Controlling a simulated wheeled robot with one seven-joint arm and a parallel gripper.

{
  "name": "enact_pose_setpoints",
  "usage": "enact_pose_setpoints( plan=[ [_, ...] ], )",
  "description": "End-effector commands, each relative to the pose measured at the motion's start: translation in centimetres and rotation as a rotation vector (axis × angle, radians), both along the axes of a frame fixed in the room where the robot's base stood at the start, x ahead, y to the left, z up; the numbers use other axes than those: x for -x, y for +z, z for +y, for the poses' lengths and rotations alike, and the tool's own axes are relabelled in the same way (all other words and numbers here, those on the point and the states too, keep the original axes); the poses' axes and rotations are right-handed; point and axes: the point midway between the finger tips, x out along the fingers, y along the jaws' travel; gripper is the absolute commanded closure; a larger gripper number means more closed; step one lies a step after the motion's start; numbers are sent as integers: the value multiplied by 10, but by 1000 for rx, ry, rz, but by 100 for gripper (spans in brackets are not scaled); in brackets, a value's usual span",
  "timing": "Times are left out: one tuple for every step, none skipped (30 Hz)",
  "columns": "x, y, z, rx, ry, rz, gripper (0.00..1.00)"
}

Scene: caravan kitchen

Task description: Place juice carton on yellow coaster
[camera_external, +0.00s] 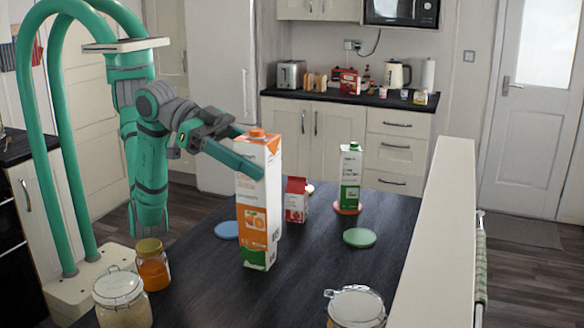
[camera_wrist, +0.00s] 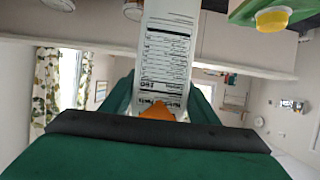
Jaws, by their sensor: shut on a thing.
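A tall white and orange juice carton (camera_external: 258,205) with an orange cap stands upright in my gripper (camera_external: 252,155). My gripper is shut on its upper part, one finger on each side. In the wrist view the carton (camera_wrist: 166,50) shows a white printed face between the fingers. I cannot tell whether its base touches the dark table (camera_external: 330,262) or hangs just above it. No yellow coaster shows clearly. A small pale yellowish edge (camera_external: 310,189) shows behind the small red carton; I cannot tell what it is.
A blue coaster (camera_external: 227,230) and a green coaster (camera_external: 359,237) are bare. A green and white carton (camera_external: 350,175) stands on a reddish coaster (camera_external: 347,209). A small red carton (camera_external: 296,200) stands behind the juice carton. Jars (camera_external: 153,270) stand at the front edge.

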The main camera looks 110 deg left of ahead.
Motion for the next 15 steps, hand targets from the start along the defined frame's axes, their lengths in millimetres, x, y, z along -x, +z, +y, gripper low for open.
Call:
enact_pose_setpoints(
  plan=[
    [0, -2, 1, 2, 1, -5, 100],
    [0, -4, 1, 3, 1, -5, 100],
    [0, -7, 1, 3, 1, -5, 100],
    [0, -8, 1, 3, 1, -6, 100],
    [0, -11, 1, 3, 1, -6, 100],
    [0, -17, 1, 3, 1, -5, 100],
    [0, -20, 1, 3, 1, -4, 100],
    [0, -23, 1, 2, 1, -4, 100],
    [0, -26, 1, 3, 1, -5, 100],
    [0, -27, 1, 3, 1, -6, 100],
    [0, -29, 1, 3, 1, -6, 100],
    [0, -31, 1, 3, 0, -7, 100],
    [0, -34, 1, 3, 0, -6, 100],
    [0, -37, 1, 3, 1, -6, 100],
    [0, -42, 1, 2, 0, -5, 100]
  ],
)
